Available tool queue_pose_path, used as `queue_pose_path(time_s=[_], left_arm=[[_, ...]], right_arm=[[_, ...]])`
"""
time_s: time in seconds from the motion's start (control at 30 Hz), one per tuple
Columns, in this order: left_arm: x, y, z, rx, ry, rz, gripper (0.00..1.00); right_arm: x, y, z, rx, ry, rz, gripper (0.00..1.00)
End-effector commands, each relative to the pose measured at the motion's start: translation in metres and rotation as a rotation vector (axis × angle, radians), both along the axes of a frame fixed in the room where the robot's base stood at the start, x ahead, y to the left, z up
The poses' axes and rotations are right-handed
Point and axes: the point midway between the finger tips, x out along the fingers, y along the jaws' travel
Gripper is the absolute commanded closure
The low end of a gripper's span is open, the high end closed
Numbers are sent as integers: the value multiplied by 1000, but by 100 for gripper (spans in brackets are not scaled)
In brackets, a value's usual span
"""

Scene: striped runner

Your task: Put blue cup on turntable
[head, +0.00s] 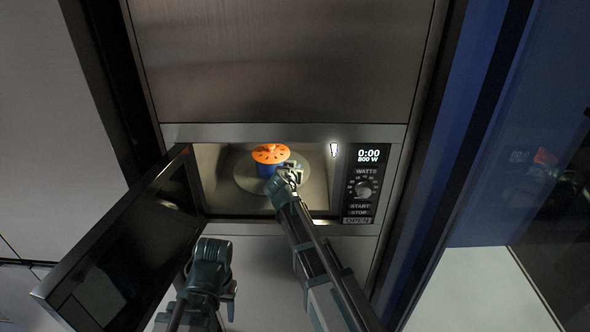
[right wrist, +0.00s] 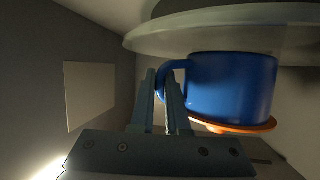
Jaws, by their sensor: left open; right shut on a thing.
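The blue cup (head: 266,170) with an orange, slotted lid (head: 270,153) is inside the open microwave, over the round turntable (head: 245,180). My right gripper (head: 287,174) reaches into the microwave and is shut on the cup's handle. The right wrist view appears upside down: the cup (right wrist: 232,88) shows with its lid at the bottom and its base against or very near the turntable (right wrist: 220,38). The fingers (right wrist: 168,100) are at the handle (right wrist: 166,72). Whether the base touches is hard to tell. My left gripper (head: 211,248) is open and empty, below the microwave opening.
The microwave door (head: 130,245) hangs open to the left, close to my left gripper. The control panel (head: 364,185) is right of the opening and reads 0:00, 800 W. The cavity walls (right wrist: 90,95) are close around the right gripper.

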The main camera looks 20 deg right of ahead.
Motion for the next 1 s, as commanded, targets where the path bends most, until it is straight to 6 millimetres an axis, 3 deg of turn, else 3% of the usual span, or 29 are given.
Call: queue_pose_path(time_s=[0.07,0.1,0.23,0.6,1.0], left_arm=[[0,0,-3,0,0,0,50],[0,0,-2,0,0,0,50],[0,0,-2,0,0,0,50],[0,0,3,0,0,0,50],[0,0,33,0,0,0,50]], right_arm=[[0,0,-3,1,-1,1,100],[0,0,-2,0,0,0,81],[0,0,-2,0,0,0,58],[-1,0,3,0,0,0,57],[-66,32,33,0,1,2,57]])
